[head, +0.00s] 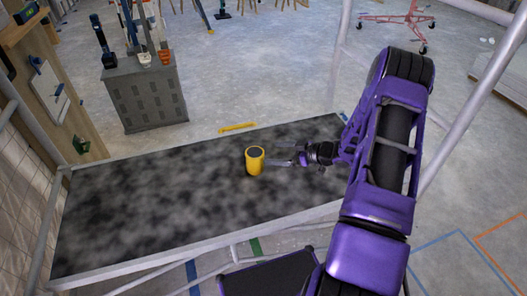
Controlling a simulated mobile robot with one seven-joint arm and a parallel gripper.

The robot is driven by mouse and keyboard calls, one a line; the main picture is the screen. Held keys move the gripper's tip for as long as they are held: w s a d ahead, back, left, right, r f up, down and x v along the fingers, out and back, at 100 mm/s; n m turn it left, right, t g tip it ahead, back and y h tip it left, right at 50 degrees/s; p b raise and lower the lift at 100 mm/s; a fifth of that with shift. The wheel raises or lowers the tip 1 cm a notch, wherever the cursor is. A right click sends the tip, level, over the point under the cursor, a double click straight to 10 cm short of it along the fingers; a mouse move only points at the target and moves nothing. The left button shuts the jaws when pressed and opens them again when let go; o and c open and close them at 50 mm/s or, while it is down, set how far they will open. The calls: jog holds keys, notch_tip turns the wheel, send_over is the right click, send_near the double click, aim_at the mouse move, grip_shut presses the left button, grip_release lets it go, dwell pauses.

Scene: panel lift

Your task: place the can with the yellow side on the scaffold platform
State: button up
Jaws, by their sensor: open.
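The can with the yellow side (255,167) stands upright on the dark, mottled scaffold platform (150,205), right of the platform's middle. Its top is dark. My gripper (275,163) is open just to the right of the can, with its fingers pointing left at it. The fingertips come close to the can's right side; I cannot tell whether they touch it. My purple arm reaches in from the lower right over the platform's right end.
Metal scaffold poles (341,50) rise around the platform. A grey cabinet (147,97) with tools and small containers on top stands behind it. A yellow level (237,127) lies near the back edge. The platform's left part is clear.

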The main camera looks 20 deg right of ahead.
jog(key=shift+v, duration=1.5)
jog(key=shift+w, duration=0.1)
